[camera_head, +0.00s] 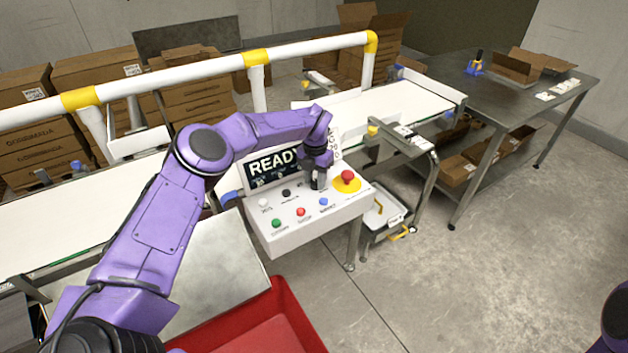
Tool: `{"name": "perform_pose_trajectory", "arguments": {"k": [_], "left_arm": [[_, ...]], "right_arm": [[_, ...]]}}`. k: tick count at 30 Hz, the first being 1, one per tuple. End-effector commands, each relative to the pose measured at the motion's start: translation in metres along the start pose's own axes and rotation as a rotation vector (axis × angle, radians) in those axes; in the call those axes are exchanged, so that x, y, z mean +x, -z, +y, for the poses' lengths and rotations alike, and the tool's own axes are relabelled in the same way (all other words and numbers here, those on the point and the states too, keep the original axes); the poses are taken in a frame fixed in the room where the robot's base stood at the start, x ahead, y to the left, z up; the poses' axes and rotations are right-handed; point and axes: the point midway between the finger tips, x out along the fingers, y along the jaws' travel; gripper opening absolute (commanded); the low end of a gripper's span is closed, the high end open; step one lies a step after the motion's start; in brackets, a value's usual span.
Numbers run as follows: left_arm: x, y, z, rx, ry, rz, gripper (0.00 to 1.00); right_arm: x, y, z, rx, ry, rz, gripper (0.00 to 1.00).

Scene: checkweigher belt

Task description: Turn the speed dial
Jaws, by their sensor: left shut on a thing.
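The control panel (274,234) is a white box on a stand with several coloured buttons and a red emergency stop button (347,176) on a yellow disc. Its screen (262,167) reads READY, partly covered by my left arm. My left gripper (319,187) points down at the top of the panel, just left of the red stop button, and is shut on the speed dial. The dial itself is hidden by the fingers. Of my right arm only a purple part shows at the lower right edge; its gripper is out of view.
A white conveyor belt (391,107) runs behind the panel, under a white and yellow guard rail (190,75). A red bin (290,318) stands below the panel. A steel table (510,95) with an open carton (516,66) is at the right. The floor at right is clear.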

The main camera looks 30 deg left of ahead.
Motion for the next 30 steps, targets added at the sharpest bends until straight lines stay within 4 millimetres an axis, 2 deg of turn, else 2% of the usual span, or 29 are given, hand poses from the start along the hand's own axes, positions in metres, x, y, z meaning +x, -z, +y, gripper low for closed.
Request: {"name": "perform_pose_trajectory", "arguments": {"k": [15, 22, 30], "left_arm": [[0.004, -0.002, 0.0, -0.399, 0.0, -0.011, 0.05], [0.002, -0.002, 0.001, -0.563, 0.0, -0.011, 0.05], [0.0, -0.002, 0.002, -0.682, 0.001, -0.011, 0.05]], "right_arm": [[0.057, -0.024, -0.005, 0.0, 0.0, 0.0, 0.43], [0.073, -0.03, -0.007, 0.0, 0.0, 0.0, 0.43], [0.084, -0.035, -0.007, 0.0, 0.0, 0.0, 0.43]]}}
